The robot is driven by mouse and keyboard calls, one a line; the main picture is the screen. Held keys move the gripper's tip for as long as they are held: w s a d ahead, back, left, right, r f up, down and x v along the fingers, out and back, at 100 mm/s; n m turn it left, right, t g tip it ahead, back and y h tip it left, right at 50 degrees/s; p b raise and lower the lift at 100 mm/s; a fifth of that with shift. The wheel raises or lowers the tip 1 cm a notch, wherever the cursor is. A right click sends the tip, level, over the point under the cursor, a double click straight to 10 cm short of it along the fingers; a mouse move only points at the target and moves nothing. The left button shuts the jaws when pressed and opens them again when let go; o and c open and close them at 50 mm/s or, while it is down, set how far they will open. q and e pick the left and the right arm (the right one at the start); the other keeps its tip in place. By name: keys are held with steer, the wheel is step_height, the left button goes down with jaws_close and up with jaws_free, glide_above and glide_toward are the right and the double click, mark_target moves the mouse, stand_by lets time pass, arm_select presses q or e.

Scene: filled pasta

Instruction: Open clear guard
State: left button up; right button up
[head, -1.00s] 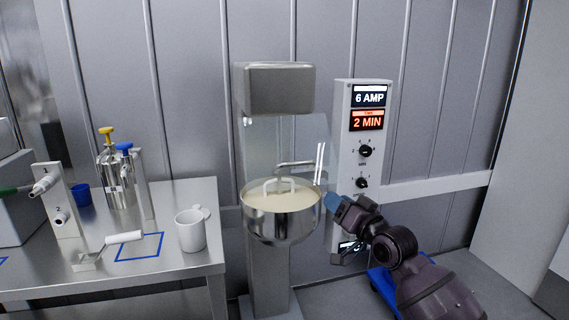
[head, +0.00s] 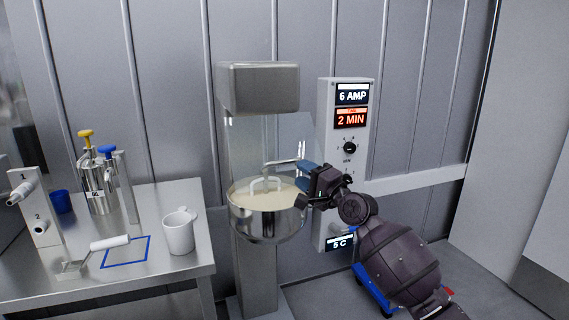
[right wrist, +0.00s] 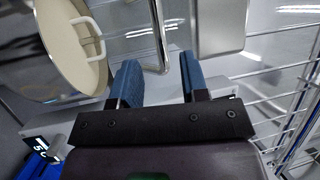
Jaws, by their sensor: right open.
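A bent metal bar handle (head: 282,162) shows above the bowl at the guard; the same handle also shows in the right wrist view (right wrist: 161,45). My right gripper (head: 306,174) is at the right rim of the bowl, close to the handle's right end. In the right wrist view its two blue fingers (right wrist: 160,78) are open, with the handle's bent end between or just beyond their tips. Contact cannot be told. My left gripper is not in view.
The control box (head: 345,180) stands close behind my right gripper.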

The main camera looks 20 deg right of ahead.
mark_target(287, 163)
steer(key=b+x, duration=0.1)
steer(key=x, duration=0.6)
steer(key=shift+w+a, duration=0.1)
steer(key=shift+w, duration=0.1)
jaws_close()
